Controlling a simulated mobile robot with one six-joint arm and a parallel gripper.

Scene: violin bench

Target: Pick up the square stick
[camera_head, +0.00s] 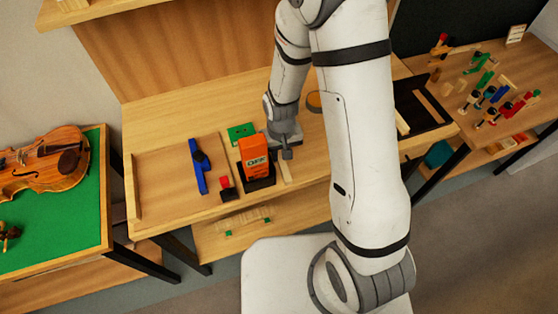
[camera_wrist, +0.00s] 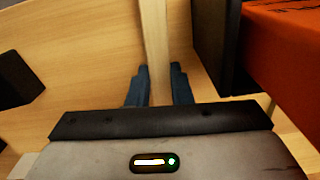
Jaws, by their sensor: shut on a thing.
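The square stick is a long, pale wooden bar. In the wrist view the stick (camera_wrist: 156,45) runs from the top edge down between the two dark fingers of my gripper (camera_wrist: 158,88). My gripper is shut on it. In the head view the stick (camera_head: 284,172) shows as a short pale strip just below my gripper (camera_head: 287,153), to the right of the orange box. Its far end is cut off in the wrist view, and I cannot tell whether it touches the bench top.
The orange box (camera_head: 253,150) in a black holder (camera_head: 258,178) stands close to the left of my gripper. A blue clamp (camera_head: 198,168), a small red-and-black block (camera_head: 226,188) and a green piece (camera_head: 240,132) lie farther left. A violin (camera_head: 45,165) rests on a green-topped table.

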